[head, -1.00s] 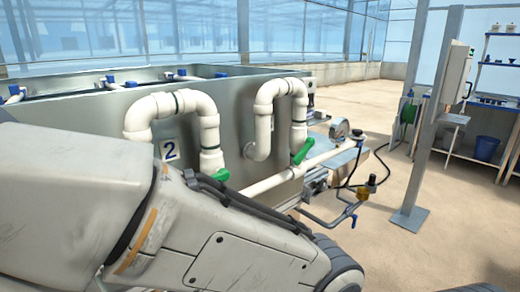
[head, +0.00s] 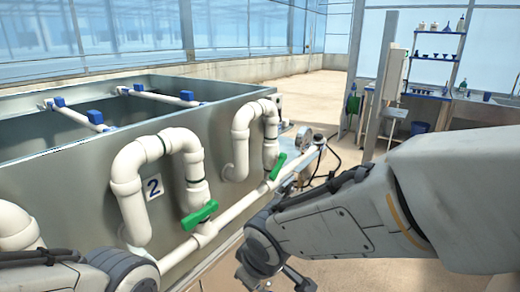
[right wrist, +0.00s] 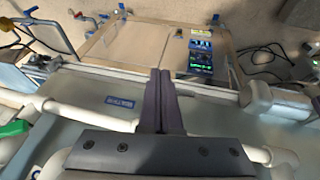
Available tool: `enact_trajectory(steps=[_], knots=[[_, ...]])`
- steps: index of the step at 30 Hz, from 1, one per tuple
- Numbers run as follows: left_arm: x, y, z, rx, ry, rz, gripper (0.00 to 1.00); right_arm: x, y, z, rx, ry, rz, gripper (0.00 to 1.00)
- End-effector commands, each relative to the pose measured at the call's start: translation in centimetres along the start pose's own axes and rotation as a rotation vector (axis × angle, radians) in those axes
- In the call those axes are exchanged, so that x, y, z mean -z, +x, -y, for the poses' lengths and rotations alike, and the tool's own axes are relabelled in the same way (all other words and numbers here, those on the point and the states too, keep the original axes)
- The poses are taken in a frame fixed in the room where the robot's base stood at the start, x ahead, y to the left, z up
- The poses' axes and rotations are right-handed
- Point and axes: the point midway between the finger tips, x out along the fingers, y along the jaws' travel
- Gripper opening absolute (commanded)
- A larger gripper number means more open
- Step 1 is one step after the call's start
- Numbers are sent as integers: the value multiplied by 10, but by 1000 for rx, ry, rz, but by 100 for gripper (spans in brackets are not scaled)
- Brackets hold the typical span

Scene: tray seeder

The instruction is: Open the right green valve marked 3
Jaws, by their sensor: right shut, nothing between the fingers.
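Two green valve handles sit on white pipes along the tank's side in the head view. The right green valve (head: 277,166) is below the farther pipe loop, its handle tilted; no 3 is readable by it. The nearer green valve (head: 199,214) is by the label 2 (head: 153,187). My right arm comes in from the right, its wrist in front of the lower pipe. In the right wrist view my right gripper (right wrist: 160,73) is shut and empty, and part of a green handle (right wrist: 14,128) shows at the left edge. My left gripper is not in view.
The metal tank (head: 80,165) fills the left. A horizontal white pipe (head: 240,207) runs along its side. A post (head: 392,95) and a bench with a blue bucket (head: 419,128) stand behind.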

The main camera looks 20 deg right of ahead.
Motion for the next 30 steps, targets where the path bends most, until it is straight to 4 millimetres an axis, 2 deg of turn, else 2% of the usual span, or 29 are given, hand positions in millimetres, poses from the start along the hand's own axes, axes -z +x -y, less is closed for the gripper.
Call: enact_trajectory(steps=[1, 3, 6, 9, 12, 16, 20, 23, 30], knots=[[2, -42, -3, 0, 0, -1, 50, 24, -32, -39, -60, -6, -51, 0], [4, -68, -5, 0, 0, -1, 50, 46, -51, -80, -132, -46, -131, 0], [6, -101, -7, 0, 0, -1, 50, 70, -79, -130, -217, -109, -230, 0], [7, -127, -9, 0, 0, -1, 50, 85, -104, -167, -276, -172, -310, 0], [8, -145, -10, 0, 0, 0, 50, 94, -122, -190, -310, -225, -370, 0], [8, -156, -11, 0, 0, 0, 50, 99, -134, -204, -331, -270, -416, 0], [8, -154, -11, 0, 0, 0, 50, 102, -131, -208, -335, -286, -433, 0], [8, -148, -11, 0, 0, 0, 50, 107, -119, -210, -334, -289, -436, 0], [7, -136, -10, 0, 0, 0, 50, 130, -77, -222, -331, -287, -434, 0]])
